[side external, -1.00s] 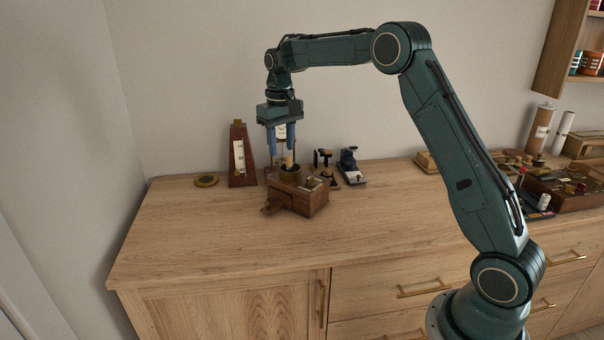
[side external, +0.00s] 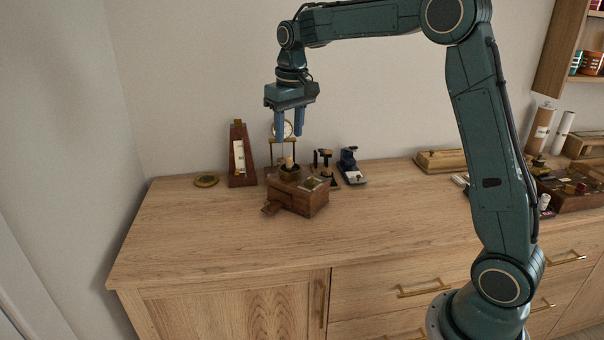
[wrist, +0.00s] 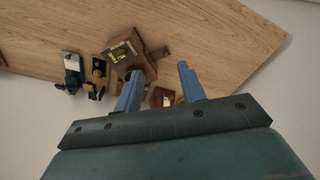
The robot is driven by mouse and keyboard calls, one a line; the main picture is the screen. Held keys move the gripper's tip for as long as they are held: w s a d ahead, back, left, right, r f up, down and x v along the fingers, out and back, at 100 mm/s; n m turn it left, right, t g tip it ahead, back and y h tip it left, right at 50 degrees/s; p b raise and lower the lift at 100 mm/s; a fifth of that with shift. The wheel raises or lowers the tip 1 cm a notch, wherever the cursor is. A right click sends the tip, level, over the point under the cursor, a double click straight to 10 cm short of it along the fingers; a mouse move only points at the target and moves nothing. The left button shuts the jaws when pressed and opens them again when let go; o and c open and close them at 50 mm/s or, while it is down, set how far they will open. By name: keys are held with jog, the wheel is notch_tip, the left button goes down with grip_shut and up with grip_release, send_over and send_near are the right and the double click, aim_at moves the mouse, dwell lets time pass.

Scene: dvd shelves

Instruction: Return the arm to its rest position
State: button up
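My gripper (side external: 289,138) hangs fingers down in the air above the back of the cabinet top, over a wooden box with a small open drawer (side external: 300,196). Its two blue fingers are apart with nothing between them. In the wrist view my gripper (wrist: 159,70) also shows its fingers spread and empty. The box shows there too (wrist: 125,50), beyond the left finger.
A small gold-rimmed clock (side external: 284,129) is behind the fingers. A dark blue stapler-like item (side external: 350,166) stands to the right. The front of the wooden top (side external: 220,235) is clear.

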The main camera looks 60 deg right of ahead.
jog(key=s+a+r+t, duration=0.1)
jog(key=s+a+r, duration=0.35)
jog(key=s, duration=0.45)
jog(key=s+a+f+n+t, duration=0.1)
jog(key=s+a+f, duration=0.1)
jog(key=s, duration=0.8)
jog(key=s+a+f+n+t, duration=0.1)
jog(key=s+a+f+t, duration=0.1)
jog(key=s, duration=0.9)
jog(key=shift+a+f+t, duration=0.2)
jog(key=shift+a+t, duration=0.1)
jog(key=shift+a, duration=0.2)
jog(key=shift+w+r, duration=0.1)
jog(key=shift+c, duration=0.2)
